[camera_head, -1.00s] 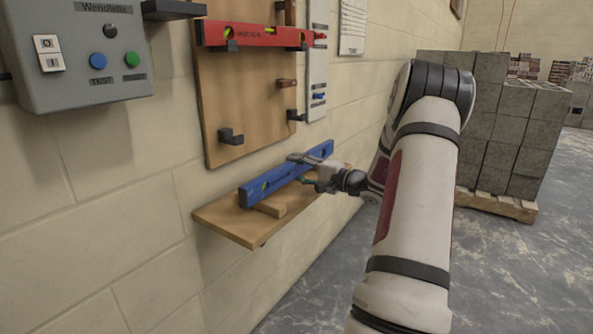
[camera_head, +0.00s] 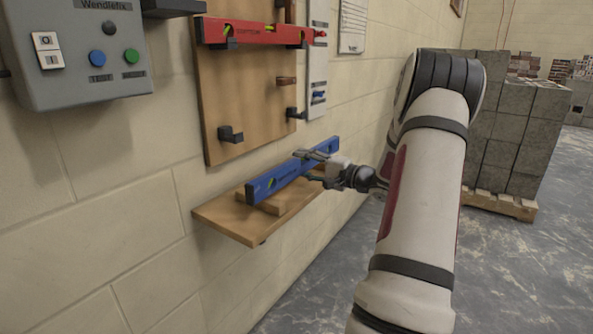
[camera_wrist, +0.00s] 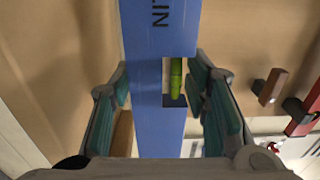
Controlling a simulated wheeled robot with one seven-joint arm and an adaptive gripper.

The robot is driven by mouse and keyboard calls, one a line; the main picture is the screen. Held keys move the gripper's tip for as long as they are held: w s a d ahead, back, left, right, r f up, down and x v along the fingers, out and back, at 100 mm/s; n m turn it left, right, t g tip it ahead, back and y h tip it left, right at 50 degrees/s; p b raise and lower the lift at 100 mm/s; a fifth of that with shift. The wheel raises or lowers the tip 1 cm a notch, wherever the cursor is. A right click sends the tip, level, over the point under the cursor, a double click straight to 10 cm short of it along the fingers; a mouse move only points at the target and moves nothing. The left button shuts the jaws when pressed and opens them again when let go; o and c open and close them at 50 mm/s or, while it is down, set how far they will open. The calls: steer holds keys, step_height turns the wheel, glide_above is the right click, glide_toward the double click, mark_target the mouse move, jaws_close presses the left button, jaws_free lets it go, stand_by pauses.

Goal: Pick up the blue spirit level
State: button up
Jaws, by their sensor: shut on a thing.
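The blue spirit level (camera_head: 277,181) is long and flat-sided, standing on edge above a small wooden shelf (camera_head: 237,224). My gripper (camera_head: 314,161) is shut on it right of its middle, coming from the right. In the wrist view the level (camera_wrist: 158,45) runs between the two teal-padded fingers (camera_wrist: 163,105), with its green vial near them. A wooden block (camera_head: 266,205) lies under the level on the shelf. The level looks slightly raised, but I cannot tell whether it is fully clear of its supports.
A wooden board (camera_head: 260,90) on the wall above holds a red spirit level (camera_head: 262,33) and dark hooks (camera_head: 230,135). A grey control box (camera_head: 75,55) is at upper left. Stacked grey blocks (camera_head: 520,125) stand on a pallet at right. The floor between is clear.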

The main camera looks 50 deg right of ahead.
steer(key=s+b, duration=0.1)
steer(key=s, duration=0.6)
steer(key=shift+s+d+b, duration=0.3)
steer(key=shift+s, duration=0.05)
